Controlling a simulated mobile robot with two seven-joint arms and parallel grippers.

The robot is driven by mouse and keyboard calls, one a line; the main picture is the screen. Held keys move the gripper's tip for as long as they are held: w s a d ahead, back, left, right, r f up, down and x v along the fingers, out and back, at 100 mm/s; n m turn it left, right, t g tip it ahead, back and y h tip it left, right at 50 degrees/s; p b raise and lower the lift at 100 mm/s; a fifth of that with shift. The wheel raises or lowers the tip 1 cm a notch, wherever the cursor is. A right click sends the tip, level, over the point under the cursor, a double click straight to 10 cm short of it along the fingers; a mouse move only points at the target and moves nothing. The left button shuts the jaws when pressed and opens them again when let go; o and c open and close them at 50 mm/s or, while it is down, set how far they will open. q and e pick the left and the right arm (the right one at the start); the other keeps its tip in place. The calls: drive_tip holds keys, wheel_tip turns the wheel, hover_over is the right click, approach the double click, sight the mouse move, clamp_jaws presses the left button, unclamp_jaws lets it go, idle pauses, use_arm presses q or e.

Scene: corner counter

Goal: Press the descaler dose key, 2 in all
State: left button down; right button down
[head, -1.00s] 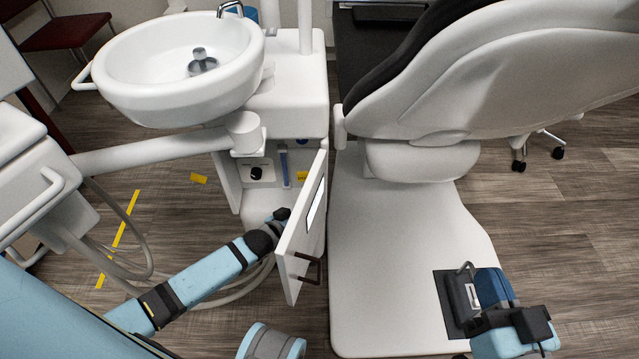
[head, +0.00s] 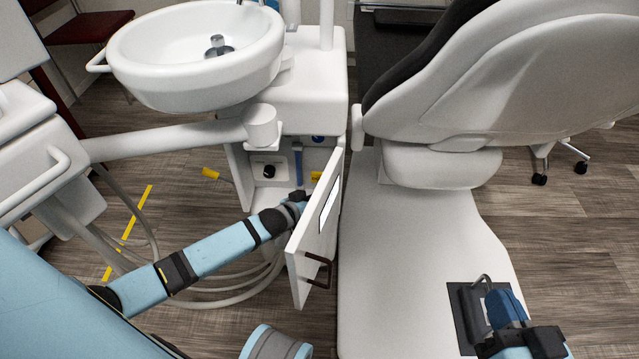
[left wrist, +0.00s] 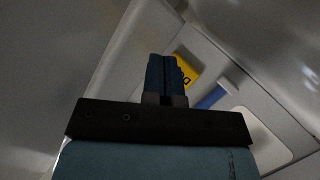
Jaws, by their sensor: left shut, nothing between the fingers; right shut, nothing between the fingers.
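The open white cabinet under the basin holds a recessed panel with a black knob (head: 269,171), a blue upright part (head: 298,168) and a yellow label (head: 316,176). My left gripper (left wrist: 165,72) is shut and empty, its tips in front of the yellow label (left wrist: 186,68), which shows a partial "D". The blue part (left wrist: 211,97) lies just right of it. I cannot tell whether the tips touch anything, and I cannot make out the descaler dose key itself. In the head view the left fingers are largely hidden near the open door. My right gripper (head: 507,308) is shut and empty over the chair side.
The open cabinet door (head: 316,235) with a dark handle stands just right of my left forearm. The white basin (head: 196,55) and its support arm (head: 170,138) are above. Hoses loop on the floor below. The dental chair (head: 420,250) fills the right.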

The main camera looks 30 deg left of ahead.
use_arm(q)
drive_tip(key=shift+w+a, duration=0.4)
drive_tip(key=shift+w, duration=0.4)
drive_tip(key=shift+w+a, duration=0.4)
drive_tip(key=shift+w, duration=0.35)
drive_tip(key=shift+w, duration=0.15)
idle(0.8)
drive_tip(key=shift+w+a, duration=0.2)
drive_tip(key=shift+w, duration=0.05)
drive_tip(key=shift+w+a, duration=0.25)
drive_tip(key=shift+w, duration=0.3)
idle(0.8)
drive_tip(key=shift+s, duration=0.1)
drive_tip(key=shift+s+d+r+p, duration=0.1)
drive_tip(key=shift+s+d+p, duration=0.25)
drive_tip(key=shift+s+p, duration=0.25)
drive_tip(key=shift+s+d, duration=0.1)
drive_tip(key=shift+s, duration=0.15)
